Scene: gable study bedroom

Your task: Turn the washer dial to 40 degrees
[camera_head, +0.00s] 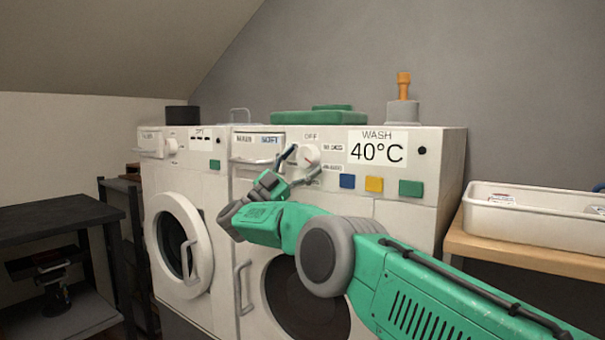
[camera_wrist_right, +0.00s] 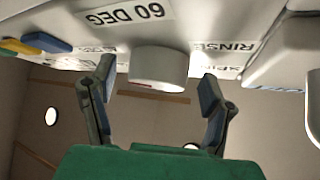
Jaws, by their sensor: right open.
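The washer dial (camera_head: 308,153) is a round white knob on the front panel of the right-hand washer (camera_head: 448,160), under an OFF label. A small red mark shows on it; I cannot tell exactly which label it points to. My right gripper (camera_head: 303,163) is at the dial, its two fingers spread on either side. In the right wrist view the dial (camera_wrist_right: 158,66) lies between the open fingers (camera_wrist_right: 158,88), with visible gaps and no clear contact. Upside-down 60 DEG and RINSE labels flank it. A WASH 40°C sign (camera_head: 377,148) is right of the dial. My left gripper is out of view.
Blue, yellow and green buttons (camera_head: 410,188) sit below the sign. A detergent drawer (camera_head: 258,149) is left of the dial. A second white machine (camera_head: 180,230) stands at left. A white tub (camera_head: 535,222) rests on a wooden shelf at right. A dark table (camera_head: 60,212) is far left.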

